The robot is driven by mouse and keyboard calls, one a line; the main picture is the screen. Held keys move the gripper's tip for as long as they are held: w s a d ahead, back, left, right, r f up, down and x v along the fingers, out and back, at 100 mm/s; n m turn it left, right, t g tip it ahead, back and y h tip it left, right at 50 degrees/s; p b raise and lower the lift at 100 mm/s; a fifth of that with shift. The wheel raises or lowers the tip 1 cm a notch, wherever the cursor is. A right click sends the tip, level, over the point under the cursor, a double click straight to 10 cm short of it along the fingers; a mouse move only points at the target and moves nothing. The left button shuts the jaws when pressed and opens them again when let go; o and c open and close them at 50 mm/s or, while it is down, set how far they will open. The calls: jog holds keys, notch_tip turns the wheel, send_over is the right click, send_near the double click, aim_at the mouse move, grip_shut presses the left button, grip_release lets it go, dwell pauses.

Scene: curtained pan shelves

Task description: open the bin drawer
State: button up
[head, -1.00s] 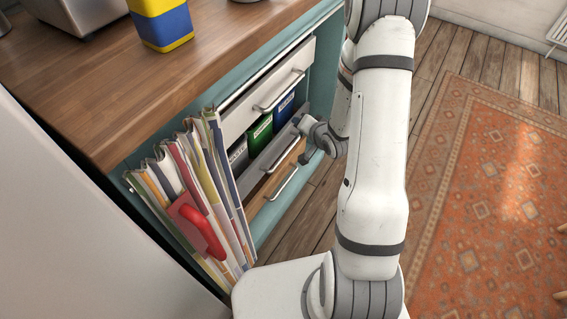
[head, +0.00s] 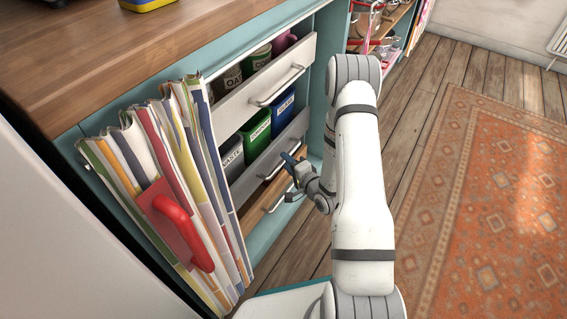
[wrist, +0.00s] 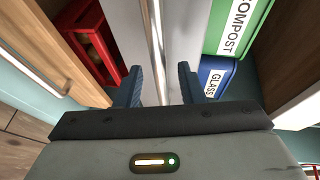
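The bin drawer has a pale grey front (head: 262,172) and stands partly out in the head view. A grey bin (head: 231,157), a green COMPOST bin (head: 257,130) and a blue GLASS bin (head: 283,103) show behind its front. My gripper (head: 291,162) is at this front, by its bar handle. In the wrist view, my gripper (wrist: 161,84) is open, with one blue finger on each side of the metal bar handle (wrist: 155,40). The fingers look apart from the bar. The green bin (wrist: 235,25) and blue bin (wrist: 214,78) lie right of the front.
A white-fronted drawer (head: 290,72) with labelled canisters is above. A wooden drawer (head: 257,214) is below. A red crate (wrist: 97,45) shows left in the wrist view. The rug (head: 495,190) side is clear.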

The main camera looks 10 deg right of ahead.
jog(key=shift+x, duration=1.15)
grip_shut()
